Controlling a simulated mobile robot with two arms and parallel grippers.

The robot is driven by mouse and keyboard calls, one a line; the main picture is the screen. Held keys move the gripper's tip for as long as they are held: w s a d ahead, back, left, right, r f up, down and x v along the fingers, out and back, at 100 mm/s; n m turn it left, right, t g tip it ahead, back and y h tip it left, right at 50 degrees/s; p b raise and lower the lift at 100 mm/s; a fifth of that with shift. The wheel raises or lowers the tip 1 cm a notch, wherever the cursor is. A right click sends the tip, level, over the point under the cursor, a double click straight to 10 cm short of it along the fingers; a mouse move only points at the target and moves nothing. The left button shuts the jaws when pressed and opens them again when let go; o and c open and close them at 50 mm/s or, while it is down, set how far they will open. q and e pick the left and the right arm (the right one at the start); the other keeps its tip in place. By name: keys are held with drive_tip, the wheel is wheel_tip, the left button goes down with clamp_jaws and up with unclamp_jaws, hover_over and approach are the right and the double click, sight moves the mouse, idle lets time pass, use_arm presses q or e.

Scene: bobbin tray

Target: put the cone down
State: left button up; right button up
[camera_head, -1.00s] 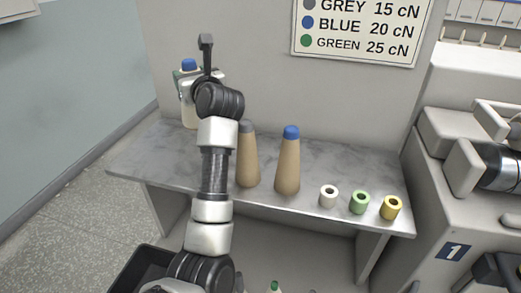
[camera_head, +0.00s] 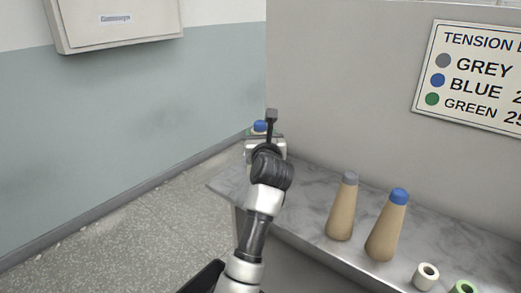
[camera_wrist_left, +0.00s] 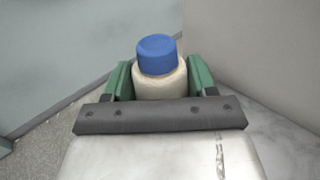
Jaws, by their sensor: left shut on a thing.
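My left gripper (camera_wrist_left: 159,82) is shut on a cream yarn cone (camera_wrist_left: 158,85) with a blue tip. Its green fingers press the cone from both sides in the left wrist view. In the head view the gripper (camera_head: 263,138) and the cone's blue tip (camera_head: 260,127) show at the far left end of the grey table (camera_head: 300,215). My wrist and arm hide the lower part of this cone, so I cannot tell whether its base touches the table. My right gripper is out of view.
Two tan cones stand on the table, one grey-tipped (camera_head: 342,208) and one blue-tipped (camera_head: 387,226). A white bobbin (camera_head: 426,276) and a green bobbin (camera_head: 463,288) are at lower right. A grey panel (camera_head: 350,90) with a tension sign (camera_head: 475,75) rises behind.

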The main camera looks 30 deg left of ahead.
use_arm(q)
wheel_tip(320, 180, down, 4)
drive_tip(key=shift+f+b, duration=0.1)
drive_tip(key=shift+b, duration=0.2)
drive_tip(key=o, duration=1.2)
